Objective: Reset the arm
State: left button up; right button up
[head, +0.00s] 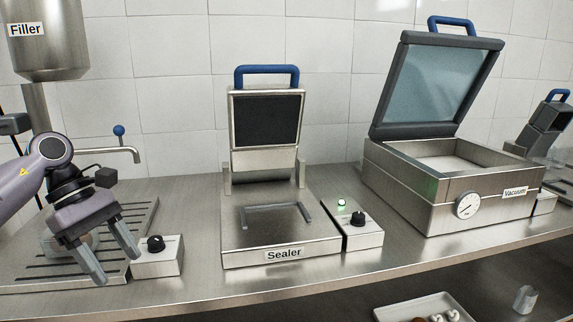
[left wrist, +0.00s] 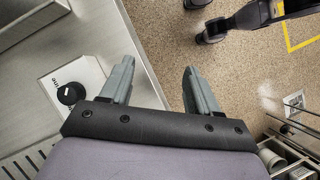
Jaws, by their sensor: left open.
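My left gripper (head: 110,262) is open and empty, in front of the filler's drain grate at the left of the head view. Its two grey fingers point down toward the counter's front edge. My right gripper is not in the head view.
A steel counter (head: 200,287) carries the filler (head: 45,55), a control box (head: 158,262), the open sealer (head: 280,240) and the open vacuum machine (head: 450,200). A tray (head: 390,313) sits on a lower shelf. Open floor (left wrist: 235,75) lies past the counter edge.

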pick_arm(q)
jog(key=s+d+f+n+t+h+p, duration=0.1)
jog(key=d+f+n+t+h, duration=0.2)
jog(key=d+n+h, duration=0.65)
jog(key=s+d+f+n+t+h+p, duration=0.1)
jog(key=d+f+n+t+h, duration=0.15)
jog(key=d+n+h, duration=0.65)
jog(key=s+a+f+n+t+y+p, duration=0.1)
jog(key=s+a+f+n+t+y, duration=0.1)
jog(key=f+n+t+y, duration=0.8)
jog(key=s+a+f+n+t+y+p, duration=0.1)
jog(key=s+a+f+n+t+y, duration=0.15)
jog(key=n+y, duration=0.9)
jog(key=s+a+f+n+g, duration=0.2)
jog(key=s+f+n+g, duration=0.1)
jog(key=s+f+n, duration=0.3)
jog(key=s+a+f+n+g, duration=0.2)
jog(key=s+f+n, duration=0.4)
jog(key=n, duration=0.3)
jog(key=shift+s+a+f+n+g+p, duration=0.15)
jog(key=shift+s+a+n+g+p, duration=0.15)
jog(key=shift+s+a+g+p, duration=0.15)
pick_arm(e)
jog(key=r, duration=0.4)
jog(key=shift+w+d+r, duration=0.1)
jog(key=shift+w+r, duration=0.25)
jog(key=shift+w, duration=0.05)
pick_arm(q)
jog(key=shift+w, duration=0.1)
